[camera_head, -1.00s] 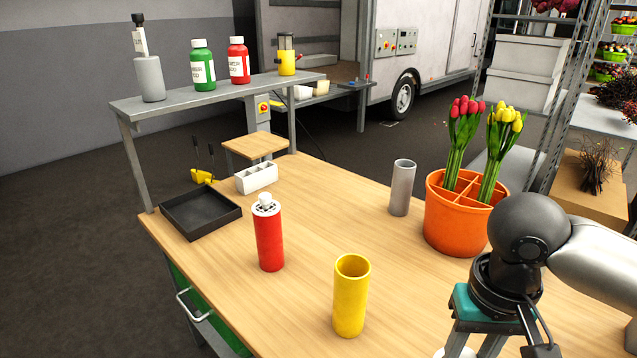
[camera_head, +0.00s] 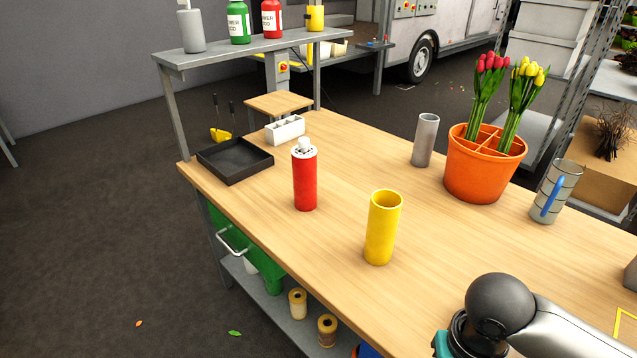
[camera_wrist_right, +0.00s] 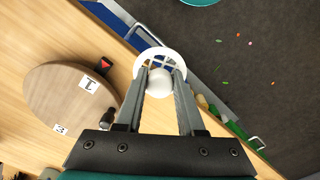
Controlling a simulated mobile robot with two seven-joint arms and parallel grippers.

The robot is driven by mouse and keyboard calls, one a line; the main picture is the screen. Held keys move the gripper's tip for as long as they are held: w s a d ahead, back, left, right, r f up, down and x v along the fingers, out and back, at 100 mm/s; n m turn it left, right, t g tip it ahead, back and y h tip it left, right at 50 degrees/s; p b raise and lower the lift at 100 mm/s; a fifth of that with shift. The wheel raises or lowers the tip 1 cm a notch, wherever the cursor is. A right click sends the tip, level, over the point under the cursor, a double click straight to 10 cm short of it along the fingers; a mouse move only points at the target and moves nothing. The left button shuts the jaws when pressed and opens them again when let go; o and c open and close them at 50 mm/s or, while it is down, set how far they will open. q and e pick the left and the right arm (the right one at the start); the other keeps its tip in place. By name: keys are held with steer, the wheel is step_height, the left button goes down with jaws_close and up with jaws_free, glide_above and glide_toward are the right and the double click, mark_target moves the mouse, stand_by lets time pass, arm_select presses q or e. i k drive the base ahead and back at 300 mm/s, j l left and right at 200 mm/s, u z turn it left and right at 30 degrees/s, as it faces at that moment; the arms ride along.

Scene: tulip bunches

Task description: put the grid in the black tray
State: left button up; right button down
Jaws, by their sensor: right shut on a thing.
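A white round grid (camera_wrist_right: 148,62) with bars and a white ball knob is in the right wrist view. My right gripper (camera_wrist_right: 160,82) is shut on its knob and holds it near the table edge. In the head view, the fingers of my right gripper and this grid are out of frame. The black tray (camera_head: 235,160) lies empty at the table's far left corner. A red cylinder (camera_head: 305,182) with a white perforated top and knob stands to the right of the tray. My left gripper is not in view.
A white divided box (camera_head: 285,131) is behind the tray. A wooden disc (camera_wrist_right: 62,92) lies near my right gripper.

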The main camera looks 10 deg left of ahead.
mark_target(235, 162)
steer(key=i+j+u, duration=0.1)
steer(key=i+j, duration=0.3)
steer(key=j, duration=0.3)
steer(key=i+j+u, duration=0.1)
steer(key=i+j, duration=0.3)
steer(key=j, duration=0.25)
steer(key=i+j+u, duration=0.1)
steer(key=i+j, duration=0.3)
steer(key=j, duration=0.2)
steer(key=i+j+u, duration=0.1)
steer(key=i+j, duration=0.35)
steer(key=j, duration=0.15)
steer(key=i, duration=0.55)
steer(key=j, duration=0.1)
